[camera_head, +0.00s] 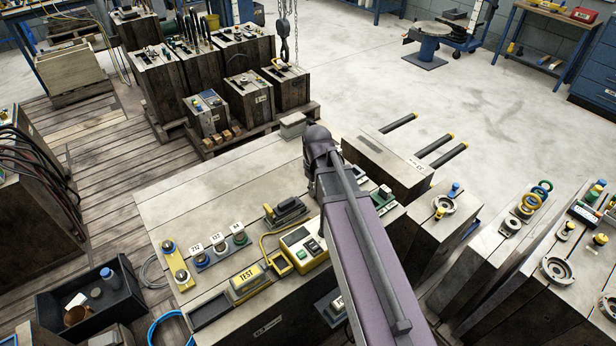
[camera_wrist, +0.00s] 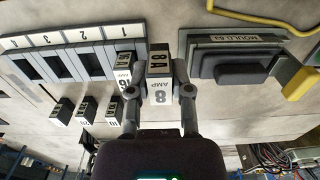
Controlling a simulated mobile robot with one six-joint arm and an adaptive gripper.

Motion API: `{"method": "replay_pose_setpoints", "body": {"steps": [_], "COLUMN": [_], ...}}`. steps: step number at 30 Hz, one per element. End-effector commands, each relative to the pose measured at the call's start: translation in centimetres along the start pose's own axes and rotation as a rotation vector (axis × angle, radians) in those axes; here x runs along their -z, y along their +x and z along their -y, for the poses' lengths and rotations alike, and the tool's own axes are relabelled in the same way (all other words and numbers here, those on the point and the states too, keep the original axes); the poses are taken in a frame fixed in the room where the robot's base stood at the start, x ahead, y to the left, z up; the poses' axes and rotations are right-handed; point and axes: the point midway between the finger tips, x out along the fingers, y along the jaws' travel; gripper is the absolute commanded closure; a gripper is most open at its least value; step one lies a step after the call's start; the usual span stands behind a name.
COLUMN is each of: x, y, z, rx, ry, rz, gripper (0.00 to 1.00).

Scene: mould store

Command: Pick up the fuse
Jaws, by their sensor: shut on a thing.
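In the wrist view, my gripper (camera_wrist: 159,80) is shut on a small grey fuse (camera_wrist: 159,67) with white labels reading 8A and 8 AMP. One finger is on each side of it. A dark rack (camera_wrist: 62,39) with slots numbered 1 to 4 lies to the left. A second fuse (camera_wrist: 125,62), marked AMP, stands at the slot 1 end, close beside my left finger. Three more small dark blocks with white labels (camera_wrist: 88,108) are in a row below the rack. In the head view, my arm hides the gripper and the held fuse.
A dark block labelled MOULD 63 (camera_wrist: 240,62) is just right of my gripper. In the head view, the bench-like mould block (camera_head: 200,195) carries a yellow TEST unit (camera_head: 248,278) and several fittings. Other mould blocks (camera_head: 520,250) stand at right. Open floor (camera_head: 360,60) lies behind.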

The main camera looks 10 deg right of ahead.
Motion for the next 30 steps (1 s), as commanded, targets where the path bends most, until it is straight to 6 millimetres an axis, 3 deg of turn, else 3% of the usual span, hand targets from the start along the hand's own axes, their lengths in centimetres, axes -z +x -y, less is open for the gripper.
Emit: {"method": "replay_pose_setpoints", "body": {"steps": [3,9,30], "x": [-1.7,-2.7,-2.8], "y": [-0.2,-0.3,-0.3], "z": [0.5,0.8,0.8], "rx": [0.0,0.0,0.0], "ry": [0.001,0.0,0.0], "rz": [0.0,0.0,0.0], "gripper": [1.0,1.0,1.0]}}
